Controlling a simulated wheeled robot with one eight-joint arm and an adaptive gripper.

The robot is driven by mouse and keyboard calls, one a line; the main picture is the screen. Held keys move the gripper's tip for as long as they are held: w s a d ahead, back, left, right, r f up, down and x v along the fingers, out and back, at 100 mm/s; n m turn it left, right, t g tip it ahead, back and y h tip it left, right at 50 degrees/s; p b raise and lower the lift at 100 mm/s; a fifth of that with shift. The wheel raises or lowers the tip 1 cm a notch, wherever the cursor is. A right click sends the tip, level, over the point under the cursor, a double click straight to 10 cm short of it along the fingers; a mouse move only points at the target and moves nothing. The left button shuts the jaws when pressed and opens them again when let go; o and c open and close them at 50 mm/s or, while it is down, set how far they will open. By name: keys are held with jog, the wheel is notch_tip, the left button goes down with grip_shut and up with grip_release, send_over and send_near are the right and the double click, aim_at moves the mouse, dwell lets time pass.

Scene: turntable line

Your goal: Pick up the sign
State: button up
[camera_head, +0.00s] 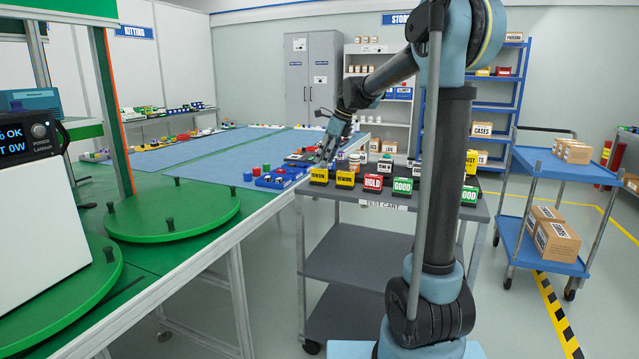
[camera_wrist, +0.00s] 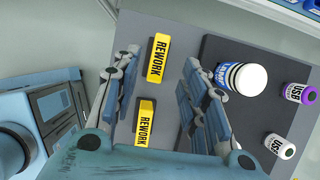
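Two small yellow signs lettered REWORK stand on the grey cart in the wrist view: an upper one (camera_wrist: 158,57) and a lower one (camera_wrist: 145,124). In the head view, yellow signs (camera_head: 319,176) and (camera_head: 345,180) stand at the left of a row with a red HOLD sign (camera_head: 373,182) and green GOOD signs (camera_head: 403,186) (camera_head: 469,196). My gripper (camera_head: 326,155) is above the left end of this row. In the wrist view my gripper (camera_wrist: 159,65) is open and empty, its fingers on either side of the yellow signs. Contact cannot be told.
A blue tray (camera_head: 280,178) lies on the bench left of the cart (camera_head: 352,252). A blue trolley (camera_head: 545,165) stands right.

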aim_at(320, 170)
jog(key=shift+x, duration=3)
jog(key=shift+s+d, duration=0.1)
jog(key=shift+s, duration=0.05)
grip_shut()
